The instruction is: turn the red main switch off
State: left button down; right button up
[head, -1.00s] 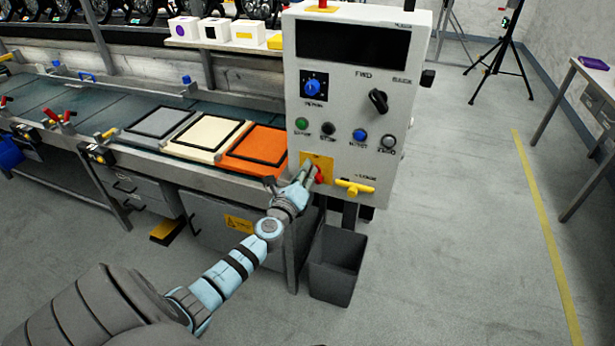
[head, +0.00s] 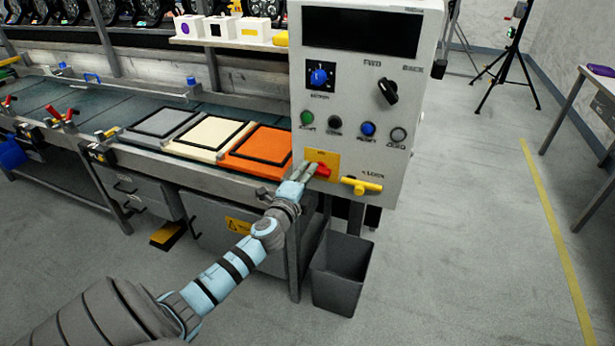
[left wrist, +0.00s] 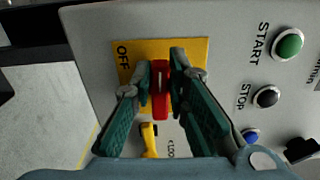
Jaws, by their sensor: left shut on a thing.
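The red main switch (head: 323,171) sits on a yellow plate (head: 331,157) low on the grey control panel. In the left wrist view its red handle (left wrist: 160,92) stands between my fingertips, upright in that picture, which is crosswise on the panel. The word OFF shows on the yellow plate (left wrist: 194,47), to the left of the handle there; any other label is hidden by the fingers. My left gripper (head: 308,172) is shut on the red handle, and it also shows in the left wrist view (left wrist: 161,80). My right gripper is not in view.
A yellow handle (head: 361,185) is just right of the switch. Buttons (head: 368,129), a black selector (head: 387,91) and a blue knob (head: 319,77) sit above. A grey bin (head: 341,272) stands below. Framed pallets (head: 257,152) lie left of the panel.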

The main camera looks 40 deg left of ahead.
pick_arm(q)
jog(key=shift+f+n, duration=0.15)
jog(key=shift+n, duration=0.15)
dwell(0.4)
jog(key=c, duration=1.6)
grip_release()
jog(key=shift+o, duration=0.2)
jog(key=v, duration=1.2)
